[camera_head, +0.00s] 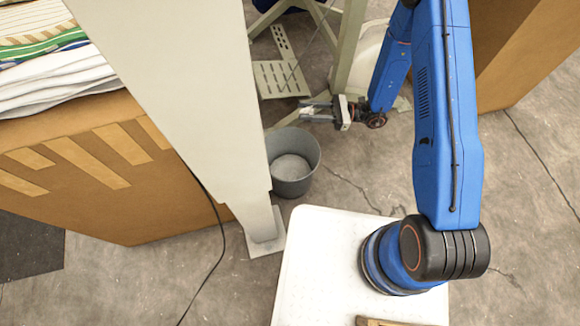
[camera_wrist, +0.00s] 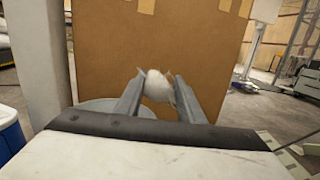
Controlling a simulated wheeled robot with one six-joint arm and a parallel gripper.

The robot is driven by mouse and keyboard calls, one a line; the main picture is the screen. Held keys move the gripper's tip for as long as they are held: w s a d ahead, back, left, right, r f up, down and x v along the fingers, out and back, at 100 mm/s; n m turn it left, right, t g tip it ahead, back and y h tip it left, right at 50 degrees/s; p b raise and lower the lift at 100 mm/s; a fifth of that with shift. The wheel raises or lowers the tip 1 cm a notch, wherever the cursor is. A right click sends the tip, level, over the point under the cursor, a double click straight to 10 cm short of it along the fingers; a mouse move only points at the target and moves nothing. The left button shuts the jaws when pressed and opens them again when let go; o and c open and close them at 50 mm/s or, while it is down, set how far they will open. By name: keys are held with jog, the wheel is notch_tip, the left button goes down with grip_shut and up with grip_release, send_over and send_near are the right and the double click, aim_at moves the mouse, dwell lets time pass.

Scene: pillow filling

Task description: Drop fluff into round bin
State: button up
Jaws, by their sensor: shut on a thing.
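The round bin (camera_head: 303,178) is a grey open bucket on the floor, with a pale grey bottom or content inside. My gripper (camera_head: 308,112) is just above and beyond its far rim in the head view. In the wrist view my gripper (camera_wrist: 157,78) is shut on a small tuft of white fluff (camera_wrist: 157,88) between its fingertips. The bin's pale rim (camera_wrist: 97,104) shows below and to the left of the fingers, partly hidden by them.
A beige column (camera_head: 190,80) stands left of the bin, close to its rim. A cardboard box (camera_head: 90,170) with white folded cloth (camera_head: 55,85) is at the left. A pale green metal frame with a pedal plate (camera_head: 280,78) stands behind the bin. Another cardboard box (camera_head: 530,50) is at the right.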

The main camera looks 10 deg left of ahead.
jog(key=s+a+n+g+h, duration=0.2)
jog(key=s+g, duration=0.4)
jog(key=s, duration=0.4)
jog(key=n+h, duration=0.1)
jog(key=n, duration=0.1)
jog(key=shift+a+n+g, duration=0.3)
jog(key=shift+a, duration=0.1)
jog(key=shift+f, duration=2.85)
jog(key=o, duration=1.2)
jog(key=v, duration=1.7)
jog(key=shift+w+d+r, duration=0.15)
jog(key=shift+r, duration=0.05)
